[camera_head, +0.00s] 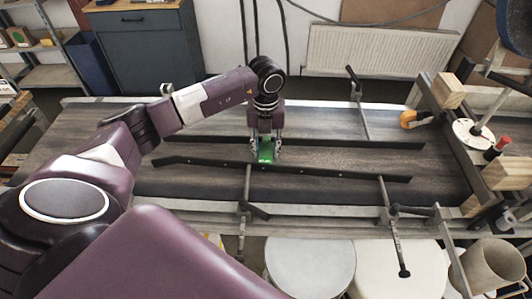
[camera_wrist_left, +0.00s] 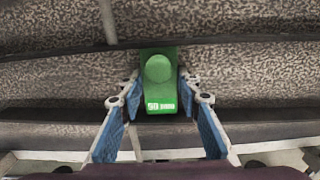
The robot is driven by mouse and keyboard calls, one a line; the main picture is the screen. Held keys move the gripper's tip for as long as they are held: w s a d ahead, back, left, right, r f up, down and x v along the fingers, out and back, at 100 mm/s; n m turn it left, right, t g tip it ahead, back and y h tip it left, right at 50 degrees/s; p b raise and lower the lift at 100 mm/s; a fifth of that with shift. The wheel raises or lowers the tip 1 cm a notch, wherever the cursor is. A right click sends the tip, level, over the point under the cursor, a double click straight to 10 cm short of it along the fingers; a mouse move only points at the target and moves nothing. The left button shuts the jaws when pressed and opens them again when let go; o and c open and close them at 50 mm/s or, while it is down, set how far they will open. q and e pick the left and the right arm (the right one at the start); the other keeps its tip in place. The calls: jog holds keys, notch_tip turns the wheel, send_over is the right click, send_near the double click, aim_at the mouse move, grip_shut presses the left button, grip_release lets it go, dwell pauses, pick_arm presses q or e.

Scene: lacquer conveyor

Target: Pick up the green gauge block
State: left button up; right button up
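The green gauge block (camera_head: 265,155) lies on the dark conveyor belt (camera_head: 330,161), between two long dark guide rails. My left gripper (camera_head: 265,148) points down over the block. Its two blue-padded fingers (camera_wrist_left: 160,95) stand open, one on each side of the block, with narrow gaps. I cannot tell whether either pad touches it. My right gripper is not in view.
The near guide rail (camera_head: 330,172) and far guide rail (camera_head: 350,143) run close by the block, with bracket rods. Wooden blocks (camera_head: 447,90), an orange part (camera_head: 408,118) and a white disc (camera_head: 473,132) are at the right.

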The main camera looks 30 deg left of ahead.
pick_arm(q)
jog(key=c, duration=0.5)
grip_shut()
jog(key=shift+r, duration=0.2)
